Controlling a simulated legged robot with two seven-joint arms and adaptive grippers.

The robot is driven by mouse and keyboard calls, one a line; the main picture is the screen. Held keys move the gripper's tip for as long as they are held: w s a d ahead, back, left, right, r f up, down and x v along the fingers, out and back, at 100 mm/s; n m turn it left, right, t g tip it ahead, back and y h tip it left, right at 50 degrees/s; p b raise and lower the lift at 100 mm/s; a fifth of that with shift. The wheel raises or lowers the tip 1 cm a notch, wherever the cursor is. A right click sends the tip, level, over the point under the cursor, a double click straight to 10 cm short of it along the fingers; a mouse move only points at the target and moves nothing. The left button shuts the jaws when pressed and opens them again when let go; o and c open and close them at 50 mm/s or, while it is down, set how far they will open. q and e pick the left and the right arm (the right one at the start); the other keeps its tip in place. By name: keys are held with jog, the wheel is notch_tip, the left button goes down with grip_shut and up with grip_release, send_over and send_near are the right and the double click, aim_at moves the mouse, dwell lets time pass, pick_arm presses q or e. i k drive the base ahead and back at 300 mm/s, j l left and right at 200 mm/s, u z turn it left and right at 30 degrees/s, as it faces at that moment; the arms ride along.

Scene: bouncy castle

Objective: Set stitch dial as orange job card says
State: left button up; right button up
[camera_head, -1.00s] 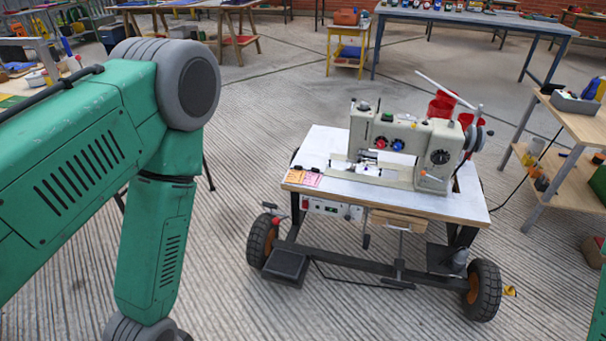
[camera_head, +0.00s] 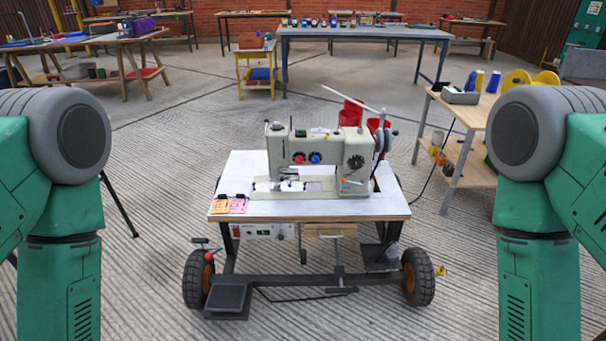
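A cream sewing machine (camera_head: 320,158) stands on a white-topped wheeled table (camera_head: 270,208) ahead of me. A dark round dial (camera_head: 356,162) is on the right end of its front; its setting is too small to read. My two green arms show at the left and right edges, both apart from the table. Neither gripper is in view.
Red cones of thread (camera_head: 351,112) stand behind the machine. A wooden bench (camera_head: 470,115) with a grey tray stands to the right. The table's wheels (camera_head: 418,277) and a pedal (camera_head: 228,299) jut out low. The grooved floor in front is clear.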

aim_at(356, 164)
jog(key=i+l+z, duration=0.8)
jog(key=i+z, duration=0.25)
jog(key=k, duration=0.05)
